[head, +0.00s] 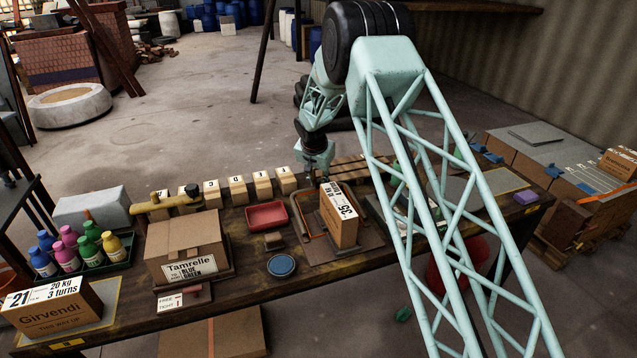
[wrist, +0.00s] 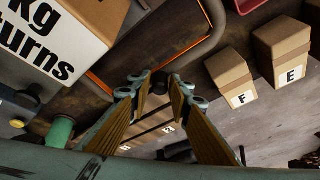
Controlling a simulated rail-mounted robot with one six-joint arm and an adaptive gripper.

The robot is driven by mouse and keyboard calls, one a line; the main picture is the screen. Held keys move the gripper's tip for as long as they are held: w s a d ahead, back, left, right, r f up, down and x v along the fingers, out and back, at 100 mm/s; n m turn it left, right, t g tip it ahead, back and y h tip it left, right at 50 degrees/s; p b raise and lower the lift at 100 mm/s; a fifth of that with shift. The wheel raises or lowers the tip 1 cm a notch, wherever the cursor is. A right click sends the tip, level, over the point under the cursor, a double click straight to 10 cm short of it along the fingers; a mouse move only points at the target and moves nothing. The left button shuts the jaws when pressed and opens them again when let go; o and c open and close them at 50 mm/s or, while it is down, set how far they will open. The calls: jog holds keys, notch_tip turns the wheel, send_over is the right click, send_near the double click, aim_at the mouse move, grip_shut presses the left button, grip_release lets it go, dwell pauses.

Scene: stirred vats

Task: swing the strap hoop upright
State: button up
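The strap hoop (wrist: 205,45) is a brown-grey bent tube in the wrist view. It lies low around a brown board, with a thin orange strap along its inner side. It also shows in the head view (head: 297,216), beside the upright cardboard box (head: 339,214) marked 35. That box fills the upper left of the wrist view (wrist: 62,32). My gripper (head: 318,176) is above the far side of the hoop. In the wrist view its fingers (wrist: 157,84) are apart, with a dark knob (wrist: 158,82) showing between the tips; contact is unclear. The box hides part of the hoop.
Lettered blocks (head: 238,190) line the bench's back edge, close to my gripper. A red tray (head: 267,216) and a blue round dish (head: 281,266) lie left of the hoop. The Tamrelle box (head: 185,245) and several bottles (head: 65,258) stand further left.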

grip_shut()
jog(key=shift+r, duration=0.1)
